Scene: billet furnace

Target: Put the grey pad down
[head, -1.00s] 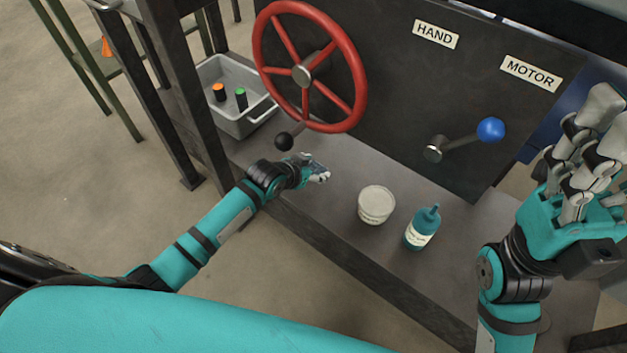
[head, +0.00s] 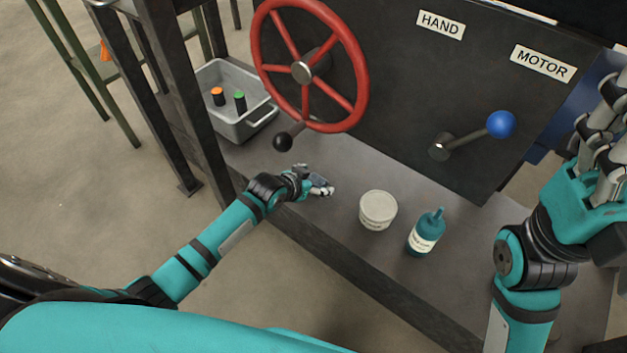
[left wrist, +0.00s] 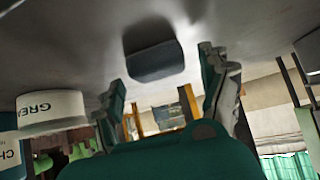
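The grey pad (left wrist: 155,62) is a small dark block with rounded corners. In the left wrist view, which looks upside down, it appears to lie against the bench top, with a shadow beside it. In the head view the pad (head: 318,180) is small and partly hidden by my left gripper (head: 314,181), low over the bench near its front edge. In the left wrist view the fingers of my left gripper (left wrist: 165,78) stand apart on either side of the pad, with gaps between. My right gripper (head: 603,135) is raised at the right edge, partly cut off and empty.
A white tub (head: 378,210) and a teal bottle (head: 426,233) stand on the bench (head: 300,222) to the right of my left gripper. A red handwheel (head: 258,62) with a black knob (head: 283,142) overhangs behind. A grey bin (head: 232,122) and a blue-knobbed lever (head: 500,124) are farther back.

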